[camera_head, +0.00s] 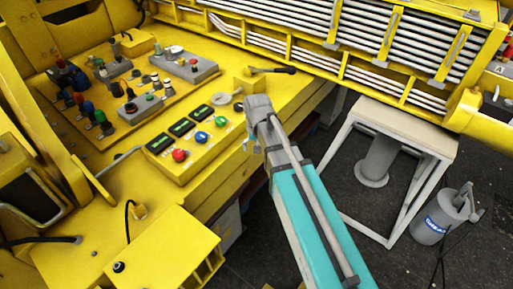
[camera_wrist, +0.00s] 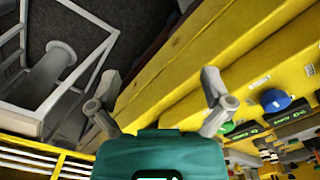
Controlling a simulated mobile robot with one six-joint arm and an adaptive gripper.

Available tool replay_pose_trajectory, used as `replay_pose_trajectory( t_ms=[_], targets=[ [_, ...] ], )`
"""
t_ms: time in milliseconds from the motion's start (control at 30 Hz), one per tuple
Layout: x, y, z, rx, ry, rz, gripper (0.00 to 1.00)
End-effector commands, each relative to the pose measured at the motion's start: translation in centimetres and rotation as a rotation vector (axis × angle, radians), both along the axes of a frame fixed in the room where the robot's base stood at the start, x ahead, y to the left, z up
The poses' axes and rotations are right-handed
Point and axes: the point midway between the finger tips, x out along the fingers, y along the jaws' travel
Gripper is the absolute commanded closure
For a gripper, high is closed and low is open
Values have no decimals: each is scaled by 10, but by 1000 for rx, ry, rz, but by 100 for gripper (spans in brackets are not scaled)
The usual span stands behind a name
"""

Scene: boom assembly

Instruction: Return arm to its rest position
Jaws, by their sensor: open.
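My arm (camera_head: 312,215), teal and grey, reaches up from the bottom of the head view to the front edge of the yellow console. Its grey wrist end (camera_head: 258,108) is just right of a button box. My gripper is mostly hidden there. In the wrist view my gripper (camera_wrist: 160,76) has its two grey fingers spread wide apart, with nothing between them. Behind the fingers are the console's yellow side panels.
The button box (camera_head: 176,160) has red, blue and green buttons. The yellow boom (camera_head: 420,100) with pipes crosses the top right. A pale-topped stand (camera_head: 405,125) and a grey canister (camera_head: 438,220) are right of my arm. Dark floor (camera_head: 270,250) shows below the console.

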Motion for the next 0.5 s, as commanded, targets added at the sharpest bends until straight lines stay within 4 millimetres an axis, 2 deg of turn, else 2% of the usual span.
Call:
replay_pose_trajectory(
  t_ms=[267, 367, 500],
  targets=[
    [-3, -5, -1, 0, 0, -2, 0],
    [-8, -18, -4, 0, 0, -8, 0],
    [-22, -46, -11, 0, 0, -17, 0]
  ],
)
